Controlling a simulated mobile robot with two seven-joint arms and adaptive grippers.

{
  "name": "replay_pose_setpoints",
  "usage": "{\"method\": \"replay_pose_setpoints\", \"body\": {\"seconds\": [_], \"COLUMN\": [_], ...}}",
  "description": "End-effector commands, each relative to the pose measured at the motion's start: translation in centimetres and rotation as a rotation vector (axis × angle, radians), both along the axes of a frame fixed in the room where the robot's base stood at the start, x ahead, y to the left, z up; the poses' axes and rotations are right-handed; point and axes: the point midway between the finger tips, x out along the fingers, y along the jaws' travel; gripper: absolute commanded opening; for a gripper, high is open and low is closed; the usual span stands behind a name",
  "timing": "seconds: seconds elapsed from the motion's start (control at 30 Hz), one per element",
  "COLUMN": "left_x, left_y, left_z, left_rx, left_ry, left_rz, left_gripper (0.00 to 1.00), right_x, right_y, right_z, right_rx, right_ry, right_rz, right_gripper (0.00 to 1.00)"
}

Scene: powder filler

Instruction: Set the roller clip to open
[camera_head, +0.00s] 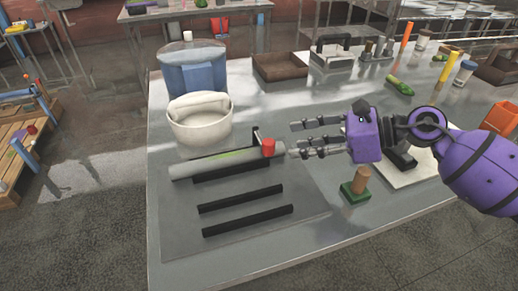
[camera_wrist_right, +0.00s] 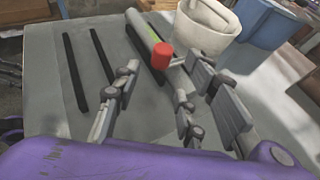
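A long grey roller or tube (camera_head: 215,164) with a green streak lies on a flat grey plate near the table's front left. At its right end sit a red cylinder (camera_head: 268,147) and a small upright black piece (camera_head: 256,135); I cannot tell which of them is the roller clip or how it is set. My right gripper (camera_head: 293,139) is open and empty, its fingers pointing left, just right of the red cylinder. In the right wrist view the red cylinder (camera_wrist_right: 161,56) shows ahead, between the spread fingers (camera_wrist_right: 160,76). My left gripper is not in view.
Two black bars (camera_head: 240,198) lie in front of the roller. A white tub (camera_head: 200,120) and a blue container (camera_head: 192,70) stand behind it. A green-based block with a brown peg (camera_head: 356,186) stands below my right gripper in the head view.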

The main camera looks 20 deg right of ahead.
Motion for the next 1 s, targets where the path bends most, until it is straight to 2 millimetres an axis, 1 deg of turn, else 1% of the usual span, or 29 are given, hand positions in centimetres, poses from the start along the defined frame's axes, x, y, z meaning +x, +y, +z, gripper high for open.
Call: {"method": "replay_pose_setpoints", "body": {"seconds": [0.17, 0.33, 0.5, 0.63, 0.87, 0.93, 1.0], "left_x": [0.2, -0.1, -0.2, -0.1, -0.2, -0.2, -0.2], "left_y": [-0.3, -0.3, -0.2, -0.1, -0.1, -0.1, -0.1], "left_z": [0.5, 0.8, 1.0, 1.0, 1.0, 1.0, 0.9], "left_rx": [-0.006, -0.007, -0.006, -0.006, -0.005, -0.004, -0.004], "left_ry": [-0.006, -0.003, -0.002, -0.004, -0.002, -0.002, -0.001], "left_rz": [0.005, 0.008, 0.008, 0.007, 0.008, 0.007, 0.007], "left_gripper": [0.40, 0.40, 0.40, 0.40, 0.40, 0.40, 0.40], "right_x": [1.0, 2.4, 3.4, 3.7, 3.7, 3.7, 3.7], "right_y": [1.6, 3.9, 5.5, 6.0, 6.0, 6.0, 6.0], "right_z": [-0.4, -1.4, -2.3, -2.7, -2.8, -2.8, -2.8], "right_rx": [0.003, 0.004, 0.005, 0.003, 0.002, 0.002, 0.002], "right_ry": [-0.003, -0.004, -0.003, -0.002, 0.000, 0.000, 0.000], "right_rz": [0.002, 0.002, -0.001, 0.000, 0.000, 0.000, 0.000], "right_gripper": [0.39, 0.39, 0.39, 0.39, 0.39, 0.32, 0.23]}}
